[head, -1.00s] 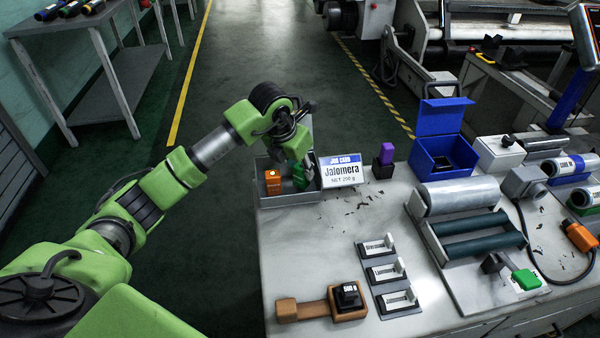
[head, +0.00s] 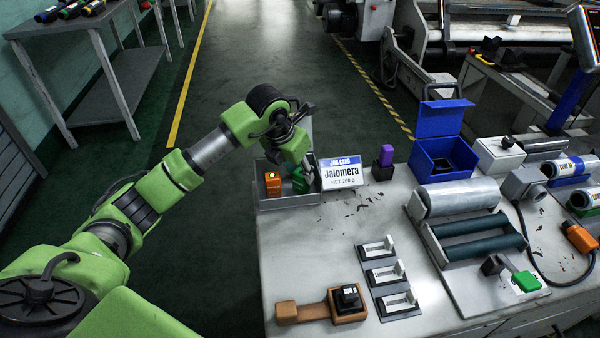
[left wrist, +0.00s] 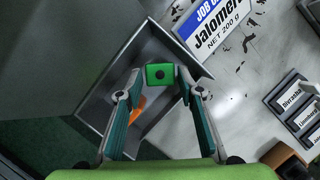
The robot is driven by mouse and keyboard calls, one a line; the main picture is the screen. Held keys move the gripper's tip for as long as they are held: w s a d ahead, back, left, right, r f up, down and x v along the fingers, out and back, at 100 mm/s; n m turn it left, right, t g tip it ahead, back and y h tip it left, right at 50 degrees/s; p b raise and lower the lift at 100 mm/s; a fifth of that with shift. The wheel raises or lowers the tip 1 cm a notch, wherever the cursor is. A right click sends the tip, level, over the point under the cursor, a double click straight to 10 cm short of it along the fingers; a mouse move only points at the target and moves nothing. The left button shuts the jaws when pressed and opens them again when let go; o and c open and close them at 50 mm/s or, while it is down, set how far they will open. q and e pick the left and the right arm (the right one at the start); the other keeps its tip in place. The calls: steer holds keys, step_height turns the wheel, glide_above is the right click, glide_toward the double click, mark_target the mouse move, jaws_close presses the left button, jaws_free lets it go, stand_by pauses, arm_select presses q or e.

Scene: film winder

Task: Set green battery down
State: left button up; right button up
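The green battery (head: 299,180) is inside the grey metal tray (head: 290,203) at the table's far left corner, right of an orange battery (head: 273,183). My left gripper (head: 304,178) reaches down into the tray, with its fingers on either side of the green battery. My right gripper is not in view.
A Jalomera job card (head: 343,173) stands right beside the tray. A purple battery (head: 386,154) in a dark holder and an open blue box (head: 440,155) are farther right. Labelled dark holders (head: 385,272) and a brown stand (head: 318,309) lie nearer. Dark scraps dot the tabletop.

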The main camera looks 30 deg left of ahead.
arm_select(q)
steer(key=p+v, duration=0.1)
steer(key=v, duration=0.9)
steer(key=shift+r, duration=0.15)
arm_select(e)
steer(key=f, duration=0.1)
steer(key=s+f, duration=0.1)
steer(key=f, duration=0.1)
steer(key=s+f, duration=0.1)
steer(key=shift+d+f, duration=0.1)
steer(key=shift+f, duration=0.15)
arm_select(q)
steer(key=shift+s, duration=0.15)
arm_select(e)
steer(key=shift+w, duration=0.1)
